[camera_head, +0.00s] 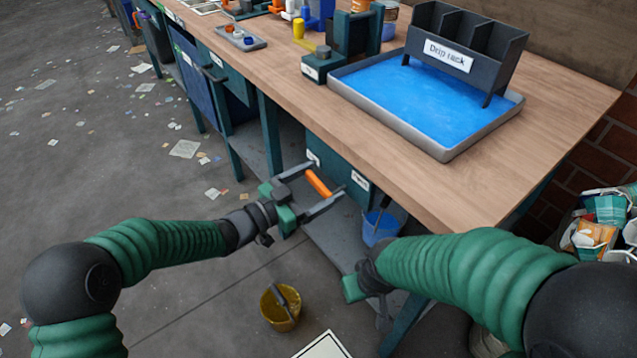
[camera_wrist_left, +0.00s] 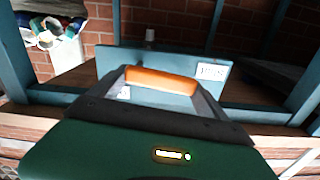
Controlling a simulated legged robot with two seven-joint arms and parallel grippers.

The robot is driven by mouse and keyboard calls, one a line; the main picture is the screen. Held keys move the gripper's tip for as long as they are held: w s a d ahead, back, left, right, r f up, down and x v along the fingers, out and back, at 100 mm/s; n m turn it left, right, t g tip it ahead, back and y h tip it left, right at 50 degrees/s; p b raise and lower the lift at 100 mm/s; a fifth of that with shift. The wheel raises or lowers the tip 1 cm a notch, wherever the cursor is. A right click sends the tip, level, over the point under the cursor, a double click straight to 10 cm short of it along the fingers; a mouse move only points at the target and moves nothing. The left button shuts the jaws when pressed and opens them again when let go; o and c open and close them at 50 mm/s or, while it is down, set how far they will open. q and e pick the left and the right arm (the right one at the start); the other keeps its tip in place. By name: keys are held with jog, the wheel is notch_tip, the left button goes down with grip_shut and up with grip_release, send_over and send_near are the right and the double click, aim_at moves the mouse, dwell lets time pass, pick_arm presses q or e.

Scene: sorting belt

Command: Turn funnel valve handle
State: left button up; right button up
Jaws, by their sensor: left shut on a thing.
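An orange bar-shaped handle (camera_head: 318,183) is in front of a teal box (camera_head: 340,172) under the workbench. My left gripper (camera_head: 324,178) has its two grey fingers at the ends of this bar and is shut on it. In the left wrist view the orange handle (camera_wrist_left: 162,77) lies across between the fingers, with the teal box (camera_wrist_left: 215,102) behind it. No funnel can be made out. My right gripper (camera_head: 366,290) hangs low in front of the bench, partly hidden by my right arm; its fingers cannot be read.
The wooden bench top (camera_head: 480,180) holds a grey tray (camera_head: 445,150) with blue inside and a dark drip rack (camera_head: 465,50). A blue bucket (camera_head: 380,228) stands beneath. A yellow bucket (camera_head: 280,308) stands on the floor. Litter (camera_head: 600,235) is piled at the right.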

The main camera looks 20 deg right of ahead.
pick_arm(q)
jog(key=m, duration=0.3)
jog(key=shift+s+r, duration=0.15)
jog(key=shift+r, duration=0.2)
jog(key=shift+s+d+r+m+b, duration=0.1)
jog(key=shift+s+r+m+b, duration=0.1)
jog(key=shift+m, duration=0.55)
jog(key=shift+s+d+r+m+b, duration=0.1)
jog(key=shift+s+r+m+b, duration=0.05)
jog(key=shift+m, duration=0.6)
jog(key=o, duration=1.9)
jog(key=p+v, duration=0.5)
jog(key=v, duration=1.1)
jog(key=shift+s+a+p, duration=0.1)
jog(key=shift+a+p, duration=0.25)
jog(key=shift+a, duration=0.05)
